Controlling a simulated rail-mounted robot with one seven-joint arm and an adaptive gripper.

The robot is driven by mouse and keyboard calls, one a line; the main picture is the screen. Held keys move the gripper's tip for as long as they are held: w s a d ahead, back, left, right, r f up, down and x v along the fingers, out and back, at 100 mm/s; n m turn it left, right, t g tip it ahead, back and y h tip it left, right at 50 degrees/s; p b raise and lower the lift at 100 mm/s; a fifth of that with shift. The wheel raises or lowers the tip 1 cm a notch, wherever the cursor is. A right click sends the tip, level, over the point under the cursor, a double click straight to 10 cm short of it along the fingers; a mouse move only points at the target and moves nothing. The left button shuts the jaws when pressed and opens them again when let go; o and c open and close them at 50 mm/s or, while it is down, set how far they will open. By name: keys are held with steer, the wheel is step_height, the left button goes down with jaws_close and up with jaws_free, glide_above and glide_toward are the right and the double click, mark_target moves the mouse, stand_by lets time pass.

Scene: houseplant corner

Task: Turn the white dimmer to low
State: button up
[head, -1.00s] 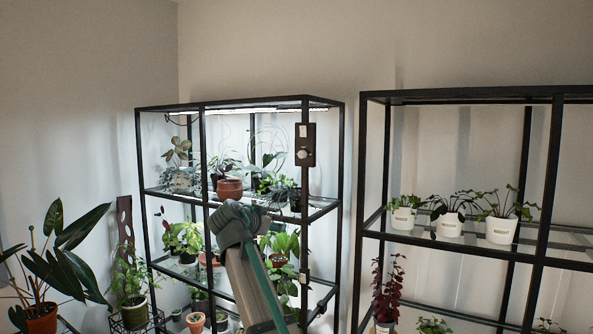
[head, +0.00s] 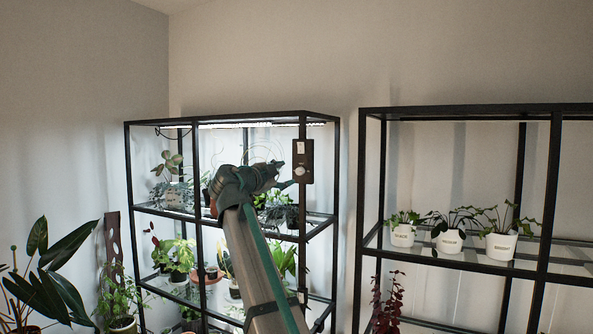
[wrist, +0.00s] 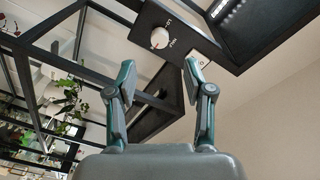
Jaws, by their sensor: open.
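The white dimmer (head: 300,171) is a round knob on a dark plate (head: 309,158) fixed to the front right post of the left shelf. In the wrist view the dimmer (wrist: 160,38) has a small red mark, with lettering on the plate beside it, too small to read surely. My gripper (head: 283,175) is just left of the plate in the head view. In the wrist view my gripper (wrist: 158,72) has its two fingers spread and empty. The knob lies beyond the fingertips, a little above the gap between them, and appears untouched.
The left black shelf (head: 225,117) holds several potted plants under a lit grow light (head: 250,124). A second black shelf (head: 470,110) stands to the right with plants in white pots (head: 448,242). A white switch or label (wrist: 203,60) sits on the plate near the right finger.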

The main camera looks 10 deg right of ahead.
mark_target(299, 171)
steer(key=p+x, duration=0.2)
steer(key=x, duration=0.4)
steer(key=shift+w+d+r, duration=0.15)
steer(key=shift+w+d, duration=0.1)
steer(key=shift+w, duration=0.05)
steer(key=shift+w+d+p, duration=0.3)
steer(key=shift+w+d, duration=0.05)
jaws_close()
